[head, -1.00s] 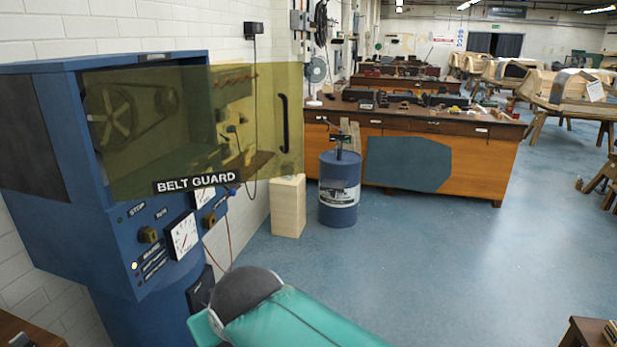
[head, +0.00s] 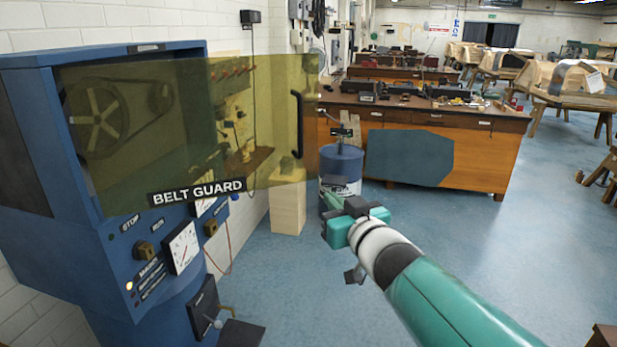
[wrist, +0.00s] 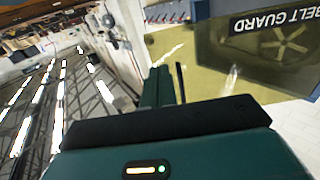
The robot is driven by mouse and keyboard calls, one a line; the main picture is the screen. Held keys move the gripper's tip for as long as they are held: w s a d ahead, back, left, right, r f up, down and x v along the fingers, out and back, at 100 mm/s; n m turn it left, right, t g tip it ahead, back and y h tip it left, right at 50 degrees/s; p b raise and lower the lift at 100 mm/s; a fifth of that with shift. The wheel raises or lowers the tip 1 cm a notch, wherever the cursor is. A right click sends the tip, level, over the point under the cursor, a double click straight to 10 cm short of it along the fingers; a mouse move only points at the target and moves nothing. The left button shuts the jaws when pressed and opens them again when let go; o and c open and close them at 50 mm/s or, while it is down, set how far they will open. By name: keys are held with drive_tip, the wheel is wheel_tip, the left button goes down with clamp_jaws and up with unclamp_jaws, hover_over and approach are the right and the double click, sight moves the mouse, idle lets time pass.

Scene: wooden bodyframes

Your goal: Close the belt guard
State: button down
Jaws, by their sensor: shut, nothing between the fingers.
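The belt guard (head: 272,110) is a see-through yellow panel with a black handle (head: 297,125) near its right edge. It stands swung out from the blue machine cabinet (head: 25,110), with the pulley and belt (head: 105,115) visible through it. Its label shows upside down in the wrist view, where the panel (wrist: 205,70) is at the upper right. My gripper (head: 328,202) is right of and below the handle, apart from the guard, with its jaws shut and empty. In the wrist view, the fingers (wrist: 165,85) point up toward the panel's side.
A blue drum (head: 341,168) and a pale wooden block (head: 288,207) stand on the floor behind the gripper. Below the guard, the cabinet front carries a gauge (head: 181,246) and knobs. A workbench (head: 480,155) stands farther back.

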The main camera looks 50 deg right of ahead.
sight(306, 172)
drive_tip(key=x, duration=1.1)
drive_tip(key=shift+w, duration=0.1)
drive_tip(key=shift+w+d+r, duration=0.1)
